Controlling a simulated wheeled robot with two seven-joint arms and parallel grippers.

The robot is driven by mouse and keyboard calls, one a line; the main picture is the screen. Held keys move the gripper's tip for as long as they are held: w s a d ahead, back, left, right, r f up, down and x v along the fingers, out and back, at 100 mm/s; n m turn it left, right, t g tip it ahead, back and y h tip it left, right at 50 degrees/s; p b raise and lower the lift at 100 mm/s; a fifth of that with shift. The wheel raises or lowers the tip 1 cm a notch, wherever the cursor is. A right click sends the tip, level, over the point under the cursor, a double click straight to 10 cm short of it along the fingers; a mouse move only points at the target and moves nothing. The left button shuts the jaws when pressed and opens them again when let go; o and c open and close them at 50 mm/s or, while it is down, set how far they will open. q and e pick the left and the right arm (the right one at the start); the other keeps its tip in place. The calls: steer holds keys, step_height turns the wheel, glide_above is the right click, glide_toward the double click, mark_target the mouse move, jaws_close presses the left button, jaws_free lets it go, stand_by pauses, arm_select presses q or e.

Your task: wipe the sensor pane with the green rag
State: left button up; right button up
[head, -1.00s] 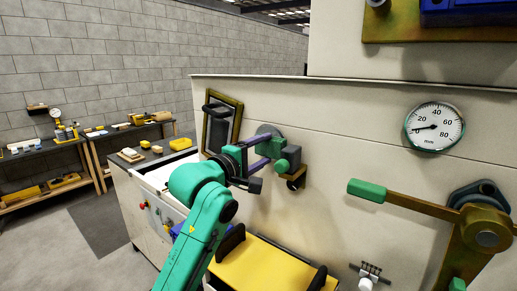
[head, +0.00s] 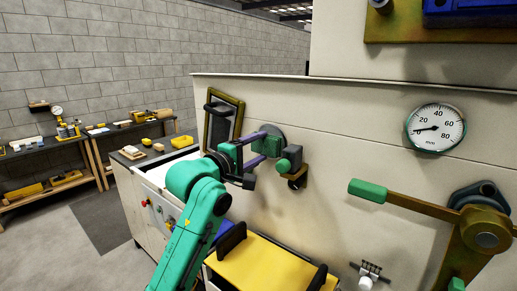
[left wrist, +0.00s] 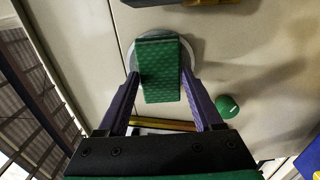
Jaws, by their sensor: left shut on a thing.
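I cannot tell whether the rag presses on the pane. My right gripper is not in view.
A green-handled lever (head: 368,190) and a dial gauge (head: 436,127) are farther right. A yellow panel (head: 262,265) is below.

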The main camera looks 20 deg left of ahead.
arm_select(q)
steer(key=shift+w+d+r+p, duration=0.1)
steer(key=shift+w+d+p, duration=0.15)
steer(key=shift+w, duration=0.25)
steer(key=shift+a, duration=0.15)
steer(key=shift+w+a+p, duration=0.25)
steer(key=shift+a+p, duration=0.15)
steer(key=shift+a, duration=0.25)
steer(key=shift+w+a, duration=0.1)
steer(key=shift+a, duration=0.05)
steer(key=shift+s+d+p, duration=0.25)
steer(key=shift+s+d, duration=0.1)
steer(key=shift+d, duration=0.5)
steer(key=shift+s+d+p, duration=0.2)
steer(key=shift+s+d, duration=0.15)
steer(key=shift+d, duration=0.65)
steer(key=shift+w+a+p, duration=0.3)
steer(key=shift+a+p, duration=0.05)
steer(key=shift+a, duration=0.5)
steer(key=shift+w+a+p, duration=0.3)
steer(key=shift+a+p, duration=0.05)
steer(key=shift+a, duration=0.45)
steer(key=shift+w+a, duration=0.1)
steer(key=shift+a, duration=0.2)
